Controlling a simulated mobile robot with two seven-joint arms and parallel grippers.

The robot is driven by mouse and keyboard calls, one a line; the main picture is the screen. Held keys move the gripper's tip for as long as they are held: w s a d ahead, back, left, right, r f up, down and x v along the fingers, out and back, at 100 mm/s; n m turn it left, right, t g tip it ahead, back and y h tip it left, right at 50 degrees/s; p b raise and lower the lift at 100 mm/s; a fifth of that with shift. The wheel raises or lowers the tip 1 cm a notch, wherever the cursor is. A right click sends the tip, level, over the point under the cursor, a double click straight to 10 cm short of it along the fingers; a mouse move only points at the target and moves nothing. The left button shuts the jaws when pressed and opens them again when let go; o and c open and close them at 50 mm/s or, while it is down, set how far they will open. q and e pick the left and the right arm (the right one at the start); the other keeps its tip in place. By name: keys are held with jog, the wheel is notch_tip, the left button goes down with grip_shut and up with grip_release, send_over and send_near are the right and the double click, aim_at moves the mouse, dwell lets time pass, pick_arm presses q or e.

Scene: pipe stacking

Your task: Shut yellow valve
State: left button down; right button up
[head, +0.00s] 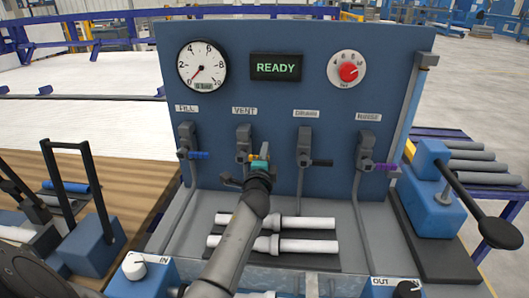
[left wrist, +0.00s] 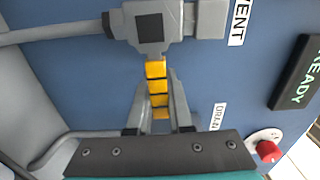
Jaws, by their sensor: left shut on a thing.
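The yellow valve (head: 241,157) is under the VENT label on the blue panel, mostly hidden by my left gripper (head: 260,163) in the head view. In the left wrist view its yellow handle (left wrist: 155,72) runs sideways from the grey valve body (left wrist: 150,28), toward the DRAIN side and crosswise to the grey pipe. The fingers of my left gripper (left wrist: 156,98) are shut on this handle, one on each side. My right gripper is not in view.
Blue (head: 198,155), black (head: 322,162) and purple (head: 386,167) valve handles stand along the same panel. A gauge (head: 202,65) has its needle near zero, beside a display (head: 276,67) reading READY. White pipes (head: 300,246) lie below. A blue lever device (head: 432,200) is at right.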

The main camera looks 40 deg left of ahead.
pick_arm(q)
jog(key=shift+f+m, duration=0.2)
jog(key=shift+m, duration=0.1)
jog(key=c, duration=0.8)
grip_release()
jog(key=p+v, duration=0.1)
jog(key=v, duration=1.4)
jog(key=shift+s+r, duration=0.1)
jog(key=shift+s, duration=0.05)
